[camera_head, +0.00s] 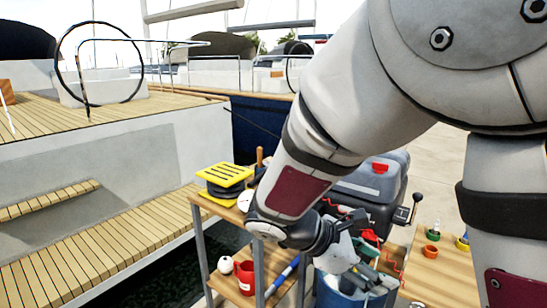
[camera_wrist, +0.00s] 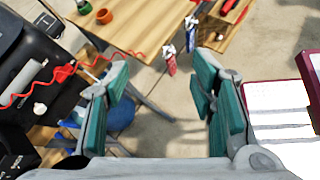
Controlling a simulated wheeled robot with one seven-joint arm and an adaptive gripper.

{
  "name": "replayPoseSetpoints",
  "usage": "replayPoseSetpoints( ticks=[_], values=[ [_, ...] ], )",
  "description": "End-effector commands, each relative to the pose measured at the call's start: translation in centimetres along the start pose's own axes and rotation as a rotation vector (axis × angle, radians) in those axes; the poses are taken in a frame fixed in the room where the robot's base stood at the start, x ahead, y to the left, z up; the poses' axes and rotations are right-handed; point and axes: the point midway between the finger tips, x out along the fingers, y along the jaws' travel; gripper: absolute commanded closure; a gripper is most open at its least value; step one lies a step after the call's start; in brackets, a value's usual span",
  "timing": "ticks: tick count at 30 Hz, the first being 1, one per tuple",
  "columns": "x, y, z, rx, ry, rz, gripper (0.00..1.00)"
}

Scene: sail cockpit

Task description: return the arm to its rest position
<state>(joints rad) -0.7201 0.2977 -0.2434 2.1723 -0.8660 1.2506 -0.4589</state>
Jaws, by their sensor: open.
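My gripper (camera_wrist: 162,115) shows in the wrist view with its two teal-padded fingers spread wide apart. Nothing is between the fingers; the floor and a blue item show beyond them. In the head view my arm comes in from the upper right and bends down to the left. My gripper (camera_head: 352,262) there hangs at the lower middle, in front of a blue bin (camera_head: 345,292). The head view does not show clearly how near the gripper is to the bin. My arm hides part of the bench behind it.
A wooden stand holds a yellow-topped stack (camera_head: 224,175) and a red mug (camera_head: 244,277). A dark grey outboard-like machine (camera_head: 372,195) stands behind my arm. A wooden table (camera_head: 440,275) with small pots is at right. A red coiled cord (camera_wrist: 130,53) crosses the wrist view. Boat decking lies left.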

Motion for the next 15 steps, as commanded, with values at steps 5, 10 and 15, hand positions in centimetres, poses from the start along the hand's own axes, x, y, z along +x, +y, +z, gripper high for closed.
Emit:
replayPoseSetpoints(
  ticks=[5, 10, 15],
  values=[
    [0.7, -4.8, 4.5, 0.278, 0.152, -0.180, 0.49],
    [0.4, -9.6, 7.2, 0.535, 0.278, -0.337, 0.49],
    [-0.7, -14.2, 8.9, 0.789, 0.394, -0.482, 0.49]
  ],
)
